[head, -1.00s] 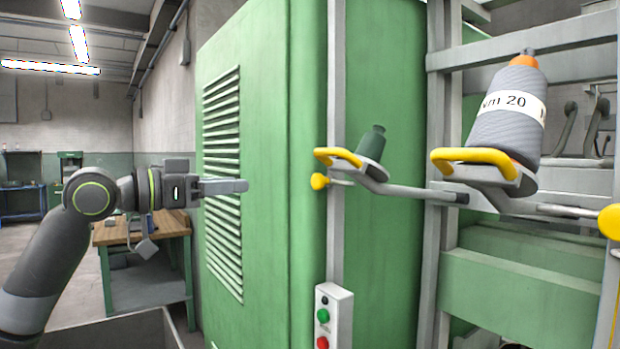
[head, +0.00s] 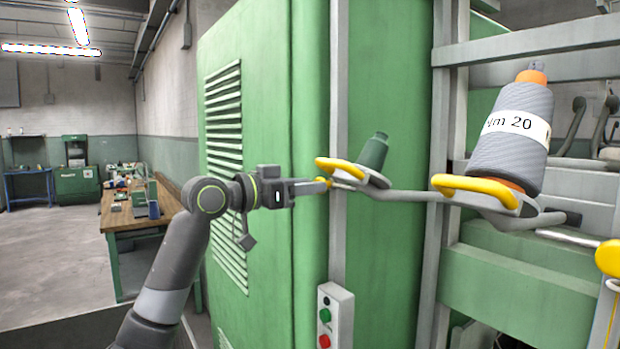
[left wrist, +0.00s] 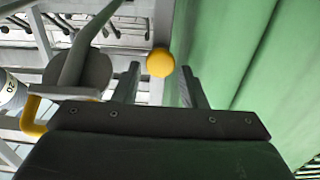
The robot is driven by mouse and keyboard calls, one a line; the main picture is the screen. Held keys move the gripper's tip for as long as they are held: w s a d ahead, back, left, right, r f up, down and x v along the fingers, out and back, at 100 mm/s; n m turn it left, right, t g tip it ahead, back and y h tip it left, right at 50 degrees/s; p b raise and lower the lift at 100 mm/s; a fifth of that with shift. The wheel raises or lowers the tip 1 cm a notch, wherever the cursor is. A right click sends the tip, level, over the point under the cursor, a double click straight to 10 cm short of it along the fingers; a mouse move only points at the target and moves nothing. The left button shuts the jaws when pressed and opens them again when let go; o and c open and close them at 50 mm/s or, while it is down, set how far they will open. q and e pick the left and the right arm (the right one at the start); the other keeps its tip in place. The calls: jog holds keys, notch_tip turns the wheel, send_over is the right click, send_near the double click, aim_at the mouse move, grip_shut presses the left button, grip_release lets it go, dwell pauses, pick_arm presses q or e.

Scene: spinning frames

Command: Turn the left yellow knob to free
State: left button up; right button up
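The left yellow knob (head: 327,183) is a small round ball at the green cabinet's front edge, below the smaller yellow handle (head: 340,167). In the left wrist view the knob (left wrist: 160,62) lies ahead, in line with the gap between the fingers. My left gripper (head: 316,187) is open, with its fingertips right at the knob. A finger partly hides the knob in the head view, and contact cannot be told. Another yellow knob (head: 609,258) shows at the right edge. My right gripper is not in view.
A green spool (head: 374,151) and a large grey yarn cone (head: 512,132) stand on holders to the right. The green cabinet (head: 262,80) is close beside my left arm. A button box (head: 336,314) sits below, and a workbench (head: 130,216) stands behind left.

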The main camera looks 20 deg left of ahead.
pick_arm(q)
jog(key=shift+w+d, duration=0.4)
jog(key=shift+w, duration=0.1)
jog(key=c, duration=0.7)
jog(key=shift+o, duration=0.2)
jog(key=shift+s+d+f+m+b, duration=0.15)
jog(key=shift+m+b, duration=0.25)
jog(key=shift+m, duration=4.05)
jog(key=shift+w+a+f+m+b, duration=0.1)
jog(key=shift+m+b, duration=0.25)
jog(key=shift+m, duration=4.1)
